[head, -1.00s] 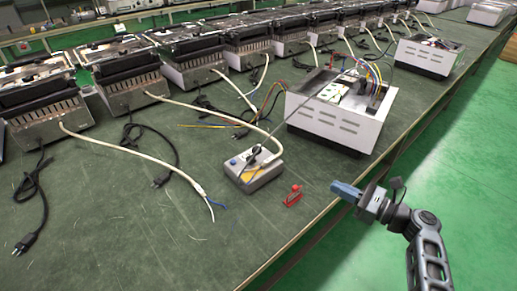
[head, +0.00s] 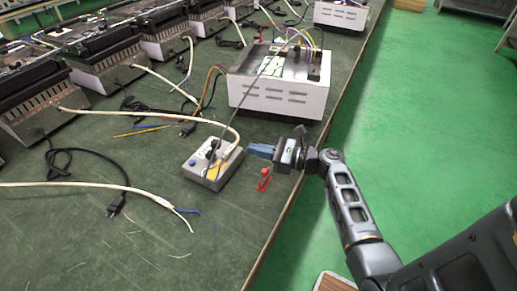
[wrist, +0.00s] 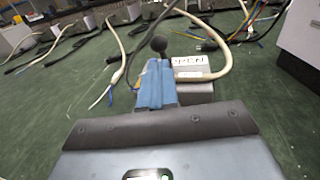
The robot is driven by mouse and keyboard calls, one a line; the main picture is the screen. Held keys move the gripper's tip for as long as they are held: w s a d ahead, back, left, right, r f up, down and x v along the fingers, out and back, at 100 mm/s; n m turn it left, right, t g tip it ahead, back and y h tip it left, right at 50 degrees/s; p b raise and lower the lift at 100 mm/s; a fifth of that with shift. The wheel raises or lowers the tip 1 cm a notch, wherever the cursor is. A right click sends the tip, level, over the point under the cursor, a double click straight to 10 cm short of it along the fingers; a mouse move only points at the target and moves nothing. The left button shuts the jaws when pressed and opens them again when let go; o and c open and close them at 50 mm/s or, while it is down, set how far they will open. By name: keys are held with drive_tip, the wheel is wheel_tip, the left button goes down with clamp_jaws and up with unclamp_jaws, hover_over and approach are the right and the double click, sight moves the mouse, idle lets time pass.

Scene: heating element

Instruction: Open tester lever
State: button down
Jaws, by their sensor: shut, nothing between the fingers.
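The tester is a small grey box (head: 208,174) with a blue button and a yellow patch, on the green bench. Its dark lever (head: 212,149) rises from the top in the head view. In the wrist view a black ball knob (wrist: 158,44) stands just beyond my fingertips, and part of the tester (wrist: 196,93) shows behind them with a white label reading "OPEN" (wrist: 190,61). My gripper (head: 252,150) has blue fingers, shut and empty, just right of the tester. It also shows in the wrist view (wrist: 156,68). Whether the fingers touch the knob cannot be told.
A red clip-like piece (head: 263,180) lies on the bench below my gripper. A white cable runs to the tester. A white case (head: 280,95) with coloured wires stands behind it. Metal units (head: 55,95) line the left. The bench's right edge is near my arm.

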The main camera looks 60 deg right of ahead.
sight(219, 141)
drive_tip(key=x, duration=1)
drive_tip(key=shift+p, duration=0.3)
drive_tip(key=w+r+p, duration=0.1)
drive_tip(key=p, duration=0.2)
drive_tip(key=shift+w+a+g, duration=0.1)
drive_tip(key=shift+w+g, duration=0.1)
drive_tip(key=shift+g, duration=0.2)
drive_tip(key=shift+w+g+p, duration=0.25)
drive_tip(key=shift+g+p, duration=0.05)
drive_tip(key=shift+p, duration=0.95)
drive_tip(key=shift+w+f, duration=0.1)
